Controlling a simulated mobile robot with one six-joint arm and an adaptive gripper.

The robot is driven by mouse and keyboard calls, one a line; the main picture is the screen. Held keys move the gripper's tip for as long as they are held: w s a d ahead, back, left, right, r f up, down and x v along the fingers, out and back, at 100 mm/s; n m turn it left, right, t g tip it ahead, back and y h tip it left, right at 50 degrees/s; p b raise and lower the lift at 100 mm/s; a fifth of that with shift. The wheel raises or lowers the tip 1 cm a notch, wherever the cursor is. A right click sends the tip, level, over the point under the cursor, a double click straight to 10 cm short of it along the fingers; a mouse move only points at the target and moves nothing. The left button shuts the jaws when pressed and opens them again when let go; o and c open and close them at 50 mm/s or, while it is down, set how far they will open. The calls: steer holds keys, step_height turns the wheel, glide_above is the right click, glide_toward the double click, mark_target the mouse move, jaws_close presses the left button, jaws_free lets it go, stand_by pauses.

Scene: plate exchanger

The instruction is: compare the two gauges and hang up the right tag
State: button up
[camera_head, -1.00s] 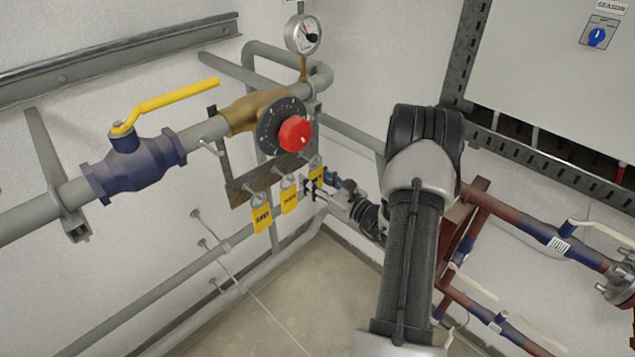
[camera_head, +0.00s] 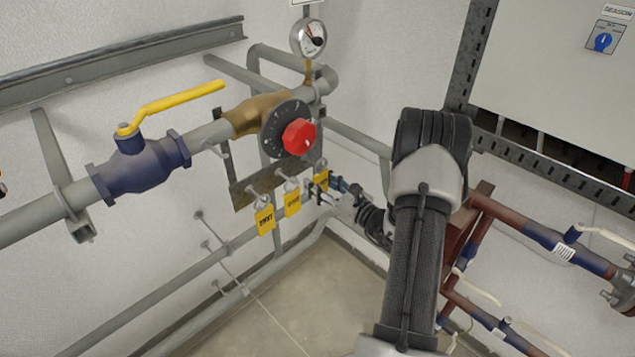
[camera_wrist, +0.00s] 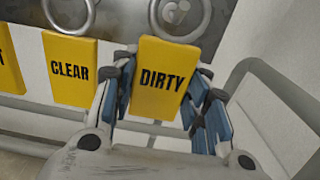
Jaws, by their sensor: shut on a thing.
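My gripper (camera_wrist: 162,100) is shut on the yellow DIRTY tag (camera_wrist: 163,77), with its fingers on both side edges. The tag's ring (camera_wrist: 178,18) is above it, in front of the grey tag plate; whether it still hangs on its hook I cannot tell. The yellow CLEAR tag (camera_wrist: 71,68) hangs just left of it. Another yellow tag (camera_wrist: 8,65) is cut off at the left edge. In the head view my gripper (camera_head: 318,190) is at the right-hand tag (camera_head: 321,178). One round gauge (camera_head: 309,38) is above the pipe; its reading is too small to tell. No second gauge is visible.
The tag plate (camera_head: 243,196) is below a red knob (camera_head: 299,135) with a black dial. A blue valve with a yellow lever (camera_head: 170,104) is at left. Grey pipes run close around my gripper. A cabinet (camera_head: 545,90) and red-brown pipes are at right.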

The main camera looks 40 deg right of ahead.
steer(key=s, duration=0.6)
steer(key=shift+s+d+r, duration=0.15)
steer(key=shift+s+d, duration=0.1)
steer(key=shift+s, duration=0.15)
stand_by(0.5)
stand_by(0.8)
